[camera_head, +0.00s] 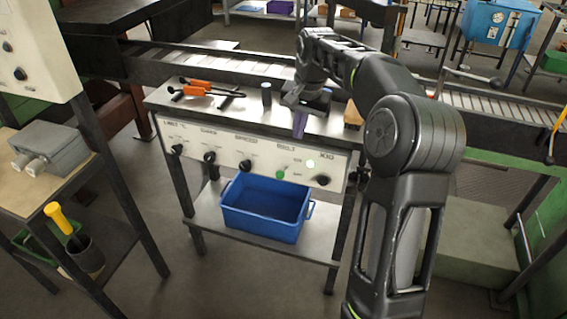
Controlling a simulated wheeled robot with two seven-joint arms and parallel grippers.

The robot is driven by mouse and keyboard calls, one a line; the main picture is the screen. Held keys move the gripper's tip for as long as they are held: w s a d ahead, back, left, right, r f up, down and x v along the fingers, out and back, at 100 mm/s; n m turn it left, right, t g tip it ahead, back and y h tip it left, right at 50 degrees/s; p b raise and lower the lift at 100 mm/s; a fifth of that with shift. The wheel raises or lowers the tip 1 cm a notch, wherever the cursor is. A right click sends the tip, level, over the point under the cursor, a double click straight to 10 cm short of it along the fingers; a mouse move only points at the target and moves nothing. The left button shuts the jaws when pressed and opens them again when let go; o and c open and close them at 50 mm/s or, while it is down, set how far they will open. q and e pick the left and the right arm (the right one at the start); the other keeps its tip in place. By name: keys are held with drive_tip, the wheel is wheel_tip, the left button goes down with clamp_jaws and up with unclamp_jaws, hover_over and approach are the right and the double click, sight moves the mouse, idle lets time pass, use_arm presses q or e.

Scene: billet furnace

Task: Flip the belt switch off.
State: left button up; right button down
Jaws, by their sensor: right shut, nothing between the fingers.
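The control panel (228,152) is a pale strip along the front of the steel bench, with a row of dark knobs and small labels. Under the label that reads BELT is a small green control (280,174); its setting is too small to tell. A pale lit lamp (310,163) is up and right of it. My right gripper (293,101) is shut and empty, over the bench top, above and behind the panel and apart from the BELT control. My left gripper is not in view.
A blue bin (266,228) sits on the shelf below. A roller conveyor (220,60) runs behind. The space before the panel is clear.

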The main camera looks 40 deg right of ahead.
drive_tip(key=shift+f, duration=0.15)
drive_tip(key=p, duration=0.1)
approach(285, 167)
drive_tip(key=s, duration=0.3)
drive_tip(key=a+f, duration=0.1)
drive_tip(key=f, duration=0.1)
drive_tip(key=a+f+p, duration=0.1)
drive_tip(key=shift+w+a+f, duration=0.4)
wheel_tip(285, 167, down, 6)
drive_tip(key=s+a+t+h+b, duration=0.1)
drive_tip(key=t+h+b, duration=0.3)
drive_tip(key=b, duration=2.8)
drive_tip(key=shift+s+a+n+t+h+b, duration=0.3)
drive_tip(key=shift+s+a+n+h+b, duration=0.1)
drive_tip(key=shift+a+h, duration=0.55)
drive_tip(key=shift+d, duration=0.15)
